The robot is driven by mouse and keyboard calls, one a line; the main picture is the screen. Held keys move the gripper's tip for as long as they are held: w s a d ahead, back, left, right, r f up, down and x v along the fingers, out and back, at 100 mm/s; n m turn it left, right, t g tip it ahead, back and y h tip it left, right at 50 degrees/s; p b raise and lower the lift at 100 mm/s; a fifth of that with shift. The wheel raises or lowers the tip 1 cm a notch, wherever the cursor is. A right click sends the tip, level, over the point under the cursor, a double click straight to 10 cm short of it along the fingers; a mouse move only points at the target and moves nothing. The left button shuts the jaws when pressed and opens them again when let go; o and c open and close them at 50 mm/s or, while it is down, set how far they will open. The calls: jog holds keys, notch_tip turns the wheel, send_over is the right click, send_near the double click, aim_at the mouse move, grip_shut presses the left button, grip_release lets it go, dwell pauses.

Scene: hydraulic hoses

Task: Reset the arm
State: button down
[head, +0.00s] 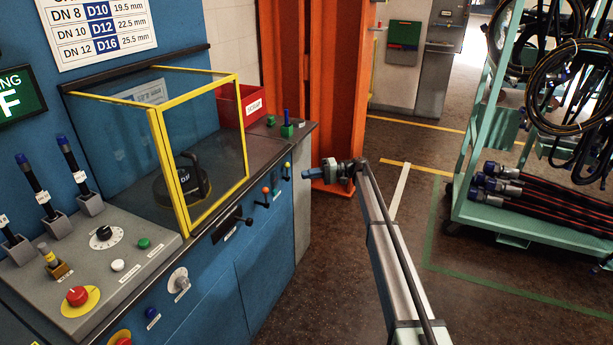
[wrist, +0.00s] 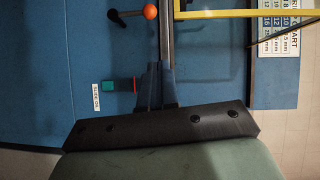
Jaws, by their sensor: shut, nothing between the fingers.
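My arm reaches up from the bottom right of the head view. My gripper (head: 309,173) is at its end, pointing left toward the right end of the blue workbench, in front of an orange post. In the wrist view my gripper (wrist: 158,82) has its two dark blue fingers together, with nothing seen between them. The fingers point at the blue bench front. An orange-ball lever (wrist: 150,12) and a green and red slide switch (wrist: 120,85) show beyond and beside them. I cannot tell the exact gap to the bench.
The blue bench (head: 225,285) carries a yellow-framed clear guard (head: 180,165), a red bin (head: 240,105) and a grey control panel (head: 105,265). The orange post (head: 335,90) stands behind my gripper. A green hose rack (head: 470,215) is at the right. The floor between is clear.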

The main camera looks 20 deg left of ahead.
dwell(0.4)
jog(key=s+d+f+m+t+h, duration=0.2)
jog(key=s+d+f+t+h, duration=0.25)
jog(key=f, duration=0.45)
jog(key=s+d+f+m+t+h, duration=0.25)
jog(key=s+d+f, duration=0.25)
jog(key=d+f, duration=0.35)
jog(key=s+d+f+h, duration=0.5)
jog(key=s+d+f, duration=1.15)
jog(key=d, duration=0.35)
jog(key=s+d+f+m+g, duration=0.1)
jog(key=s+d+f, duration=0.2)
jog(key=s+d, duration=0.6)
jog(key=s+d+f+m+g+h, duration=0.1)
jog(key=s+d+f, duration=0.2)
jog(key=s+d, duration=0.5)
jog(key=s+d+f+m+g+h, duration=0.1)
jog(key=s+d+f, duration=0.3)
jog(key=s, duration=2)
jog(key=d+g, duration=0.1)
jog(key=d, duration=0.4)
jog(key=shift+s+d, duration=0.35)
jog(key=shift+s, duration=0.05)
jog(key=c, duration=1.8)
grip_release()
jog(key=shift+m, duration=0.25)
